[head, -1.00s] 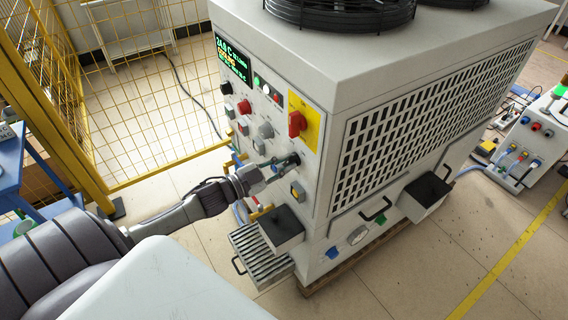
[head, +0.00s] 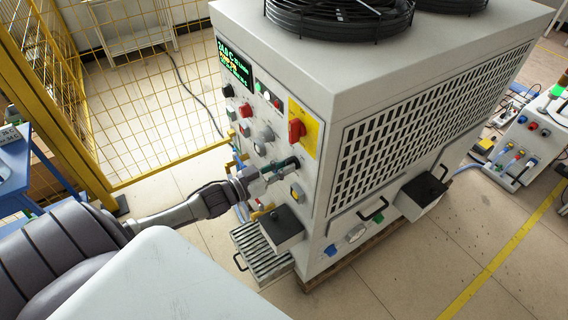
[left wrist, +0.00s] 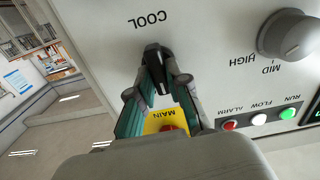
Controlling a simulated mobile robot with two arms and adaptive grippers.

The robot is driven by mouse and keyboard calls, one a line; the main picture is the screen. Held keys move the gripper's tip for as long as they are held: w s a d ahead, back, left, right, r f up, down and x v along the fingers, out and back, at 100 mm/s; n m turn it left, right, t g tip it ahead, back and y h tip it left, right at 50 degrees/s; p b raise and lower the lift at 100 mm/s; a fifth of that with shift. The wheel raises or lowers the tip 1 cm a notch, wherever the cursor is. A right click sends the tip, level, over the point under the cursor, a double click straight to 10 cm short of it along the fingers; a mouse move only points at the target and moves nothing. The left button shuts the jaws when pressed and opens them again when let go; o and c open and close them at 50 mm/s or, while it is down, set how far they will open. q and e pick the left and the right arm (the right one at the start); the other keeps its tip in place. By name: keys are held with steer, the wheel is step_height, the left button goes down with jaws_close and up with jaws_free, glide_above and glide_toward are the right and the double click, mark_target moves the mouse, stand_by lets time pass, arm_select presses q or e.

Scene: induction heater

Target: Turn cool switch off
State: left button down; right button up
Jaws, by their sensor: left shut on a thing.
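The cool switch is a dark lever knob (left wrist: 156,66) under the upside-down COOL label on the grey panel in the left wrist view. My left gripper (left wrist: 160,76) has a finger on each side of the knob and is shut on it. In the head view my left gripper (head: 281,169) reaches the lower front panel of the chiller cabinet (head: 318,190). Its fingers partly hide the switch there. My right gripper is in neither view.
A red main switch on a yellow plate (head: 302,130) sits above the gripper. A grey rotary knob (left wrist: 288,36) and indicator lights are close by. A black-topped box (head: 283,224) juts out below. A yellow mesh fence (head: 130,80) stands behind, left of the cabinet.

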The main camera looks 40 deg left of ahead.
arm_select(q)
steer(key=shift+n, duration=0.5)
steer(key=c, duration=1.1)
jaws_free()
steer(key=shift+v, duration=6)
steer(key=shift+a+f, duration=0.1)
